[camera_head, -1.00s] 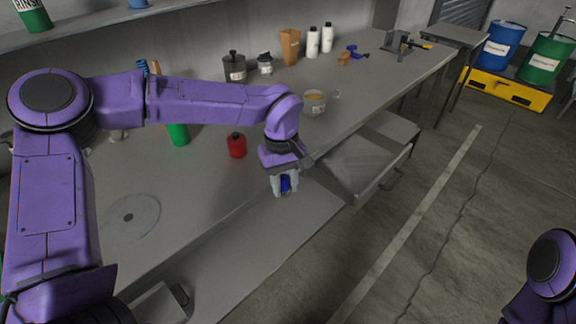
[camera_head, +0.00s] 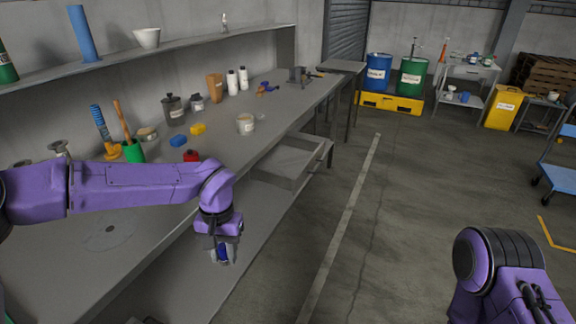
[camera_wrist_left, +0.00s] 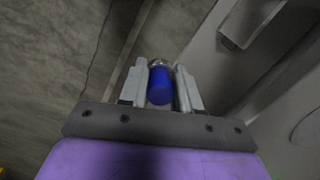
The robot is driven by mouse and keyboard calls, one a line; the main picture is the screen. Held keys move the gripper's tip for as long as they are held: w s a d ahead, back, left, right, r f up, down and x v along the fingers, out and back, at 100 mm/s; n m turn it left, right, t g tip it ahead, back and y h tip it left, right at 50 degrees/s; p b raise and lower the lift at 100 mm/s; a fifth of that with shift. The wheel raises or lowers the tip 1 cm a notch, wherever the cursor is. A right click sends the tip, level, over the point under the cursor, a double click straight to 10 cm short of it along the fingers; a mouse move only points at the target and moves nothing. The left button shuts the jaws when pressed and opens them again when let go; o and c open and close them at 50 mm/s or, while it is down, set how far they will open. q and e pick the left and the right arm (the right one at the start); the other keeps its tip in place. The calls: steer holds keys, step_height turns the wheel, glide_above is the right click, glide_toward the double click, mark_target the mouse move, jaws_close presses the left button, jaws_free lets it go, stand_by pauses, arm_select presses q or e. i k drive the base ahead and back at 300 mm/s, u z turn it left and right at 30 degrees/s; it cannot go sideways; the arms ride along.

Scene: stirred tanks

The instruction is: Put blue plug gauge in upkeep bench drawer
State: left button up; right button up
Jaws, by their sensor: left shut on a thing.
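My left gripper (camera_head: 222,254) is shut on the blue plug gauge (camera_head: 221,252) and holds it in the air just off the front edge of the bench. In the left wrist view the blue plug gauge (camera_wrist_left: 160,86) sits between the two grey fingers of the left gripper (camera_wrist_left: 160,80), with a metal end beyond the blue part. The bench drawer (camera_head: 290,166) stands pulled open under the far part of the bench (camera_head: 250,150), and its visible inside looks empty. My right arm shows at the lower right, but its gripper is out of view.
The floor (camera_head: 390,220) right of the bench is clear.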

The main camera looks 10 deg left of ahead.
mark_target(294, 163)
steer(key=z, duration=0.65)
steer(key=i, duration=1.8)
steer(key=u, duration=0.45)
steer(key=i, duration=0.35)
steer(key=u, duration=0.3)
